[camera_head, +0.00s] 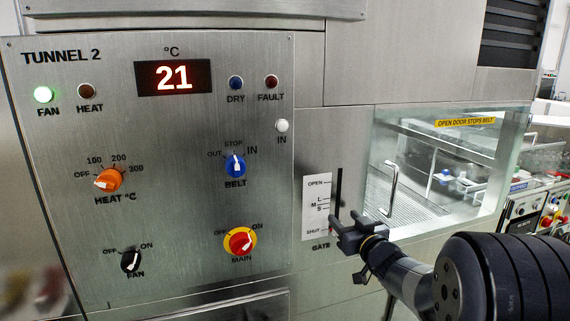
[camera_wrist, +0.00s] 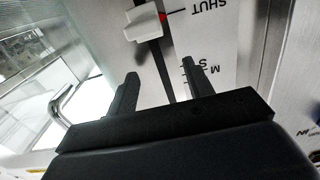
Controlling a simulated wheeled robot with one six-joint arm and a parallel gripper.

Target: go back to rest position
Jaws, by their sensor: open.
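My gripper (camera_head: 345,220) is in front of the lower end of the GATE scale (camera_head: 316,195), right of the control panel. In the wrist view my gripper (camera_wrist: 159,72) has its two black fingers apart, with nothing between them but the dark slot behind. A white gate slider knob (camera_wrist: 145,22) with a red mark sits at SHUT, beyond the fingertips and apart from them. In the head view the gripper hides the slot's lower end, and I cannot make out the knob there.
A glass door (camera_head: 390,150) with a metal handle (camera_head: 389,185) is right of the gate slot.

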